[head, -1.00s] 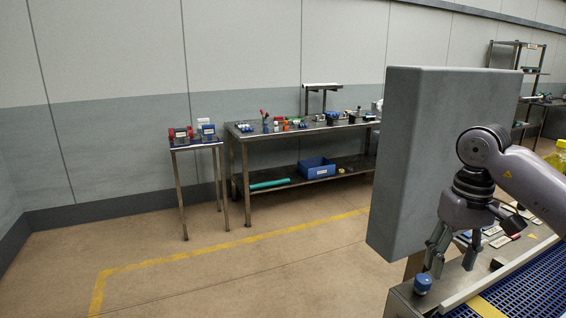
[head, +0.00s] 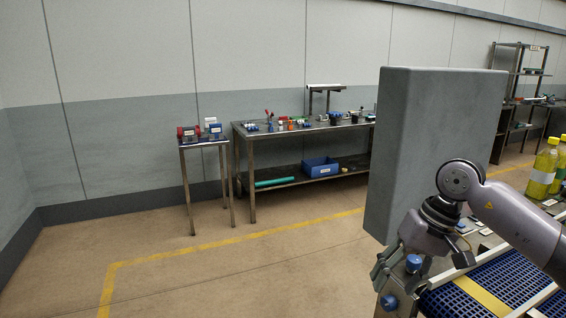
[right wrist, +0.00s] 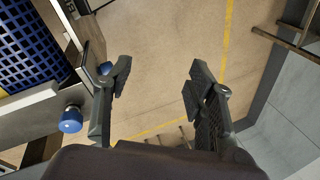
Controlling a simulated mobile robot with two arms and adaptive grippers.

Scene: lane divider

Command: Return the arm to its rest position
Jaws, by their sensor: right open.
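My right gripper (head: 410,266) hangs at the near left end of the blue conveyor belt (head: 478,300) in the head view, its arm coming in from the right. In the right wrist view my right gripper (right wrist: 158,82) has its two fingers spread wide. Nothing is between them but the floor far below. A blue knob (right wrist: 70,120) on the conveyor frame lies left of the fingers there. In the head view a blue knob (head: 388,302) shows just below the gripper; I cannot tell whether they touch. My left gripper is not in view.
A tall grey panel (head: 436,140) stands behind my right arm. Yellow bottles (head: 541,172) stand at the right. A metal workbench (head: 300,130) and a small side table (head: 203,142) stand at the back. The floor at left is open, with a yellow line (head: 230,240).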

